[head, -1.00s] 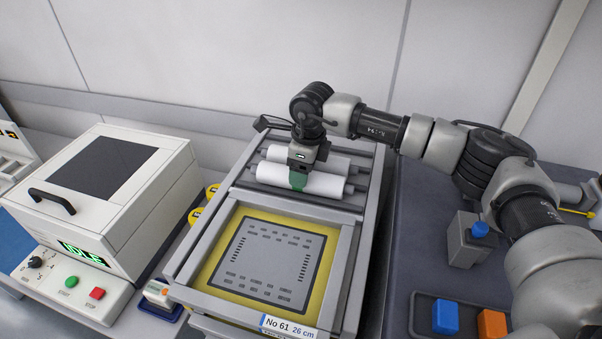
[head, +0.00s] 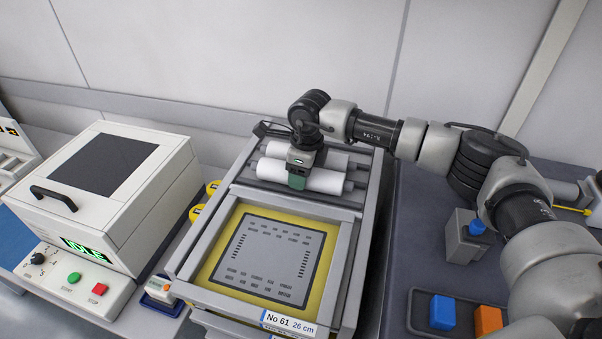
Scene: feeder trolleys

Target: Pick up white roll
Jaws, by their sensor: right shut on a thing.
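Two white rolls lie across the slatted rear part of the feeder trolley in the head view. The front white roll (head: 324,181) has dark end pins. The rear white roll (head: 334,159) lies just behind it, partly hidden by my gripper. My right gripper (head: 298,181) points down at the front roll, left of its middle, and is shut on it. Whether the roll is clear of the slats I cannot tell. My left gripper is not in view.
A yellow-framed stencil panel (head: 212,272) fills the trolley's front, with a "No 61" label (head: 289,325). A white machine (head: 148,200) stands left. On the right, a dark bench holds a grey box with a blue knob (head: 466,240) and a tray with blue (head: 442,312) and orange blocks.

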